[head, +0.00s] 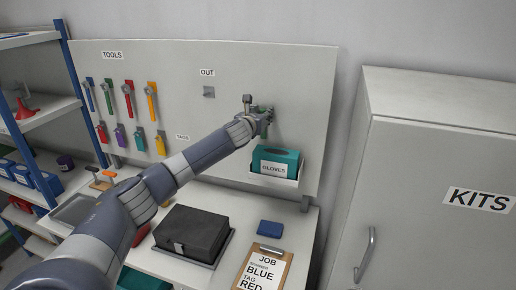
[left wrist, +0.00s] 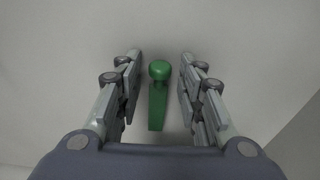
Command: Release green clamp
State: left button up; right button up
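My left gripper (head: 262,114) is up against the pegboard, above the gloves box and right of the OUT label. In the left wrist view a green tool (left wrist: 158,95) with a round knob and a tapered body, seemingly the green clamp, sits between the fingers of the left gripper (left wrist: 159,95). The fingers are spread, with a clear gap on each side of it. In the head view only bits of green show around the fingers, and the gripper hides most of the tool. How it is held to the board cannot be seen. My right gripper is out of view.
The board (head: 300,75) bears several coloured tools at left and an empty grey holder (head: 209,92) under OUT. A teal gloves box (head: 275,161) sits just below the gripper. A black case (head: 191,232) and a clipboard (head: 264,269) lie on the bench. A KITS cabinet (head: 440,160) stands at right.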

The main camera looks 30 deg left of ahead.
pick_arm(q)
jog(key=v, duration=0.6)
jog(key=shift+s, duration=0.15)
jog(key=shift+r, duration=0.1)
dwell(0.4)
